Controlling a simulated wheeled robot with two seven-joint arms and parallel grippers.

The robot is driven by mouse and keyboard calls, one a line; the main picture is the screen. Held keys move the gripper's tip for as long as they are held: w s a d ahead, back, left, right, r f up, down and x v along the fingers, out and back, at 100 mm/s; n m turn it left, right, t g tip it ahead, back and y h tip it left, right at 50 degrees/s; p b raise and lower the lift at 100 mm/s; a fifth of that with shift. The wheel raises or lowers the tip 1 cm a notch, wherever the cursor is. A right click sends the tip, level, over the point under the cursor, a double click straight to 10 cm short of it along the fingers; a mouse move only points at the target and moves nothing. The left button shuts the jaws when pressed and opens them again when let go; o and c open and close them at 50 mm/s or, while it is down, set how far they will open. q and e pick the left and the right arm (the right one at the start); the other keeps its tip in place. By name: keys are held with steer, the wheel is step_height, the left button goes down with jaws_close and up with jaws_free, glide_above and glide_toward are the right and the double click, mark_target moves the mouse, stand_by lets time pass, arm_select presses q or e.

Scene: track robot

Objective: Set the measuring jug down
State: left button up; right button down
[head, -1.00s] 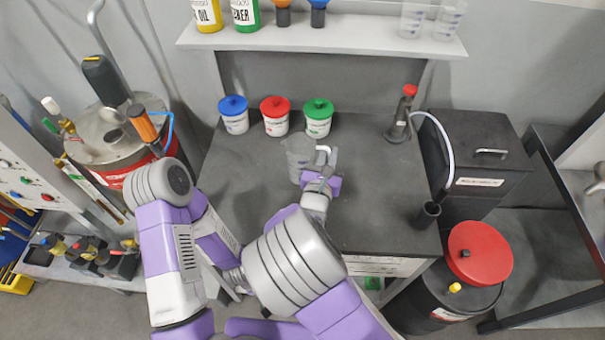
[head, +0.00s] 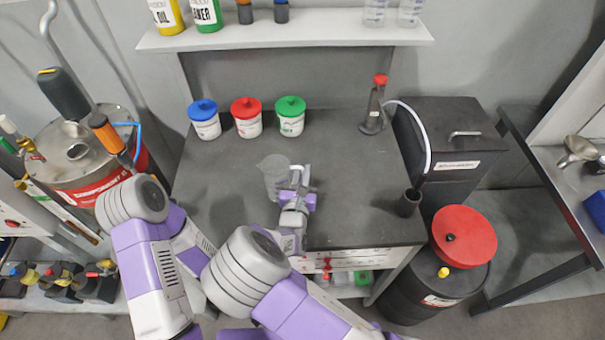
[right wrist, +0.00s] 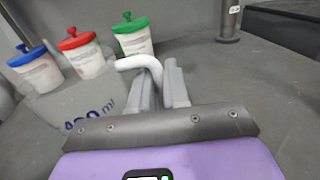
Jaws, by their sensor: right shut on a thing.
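The clear measuring jug (head: 273,174) is upright at the middle of the dark worktop (head: 340,205) in the head view. It appears to be at the worktop surface, but I cannot tell whether its base touches. My right gripper (head: 299,178) is at the jug's right side, shut on its handle. In the right wrist view the fingers (right wrist: 160,88) close around the pale curved handle (right wrist: 140,64). The jug's see-through wall with blue markings (right wrist: 88,112) shows at the left there. My left gripper is not in view; only my left arm shows.
Blue-lidded (head: 205,120), red-lidded (head: 246,118) and green-lidded (head: 290,116) tubs stand behind the jug. A dark bottle with a red top (head: 375,105) stands at the back right, and a black cup (head: 408,203) at the right edge. Free worktop lies right of the gripper.

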steer(key=shift+f, duration=0.25)
steer(key=c, duration=1.1)
jaws_free()
steer(key=shift+r, duration=0.1)
steer(key=shift+r, duration=0.15)
steer(key=s, duration=0.4)
steer(key=s+a, duration=0.1)
steer(key=s, duration=0.3)
steer(key=s+a+p, duration=0.1)
steer(key=s, duration=0.2)
steer(key=shift+s+a, duration=0.15)
steer(key=shift+s, duration=0.25)
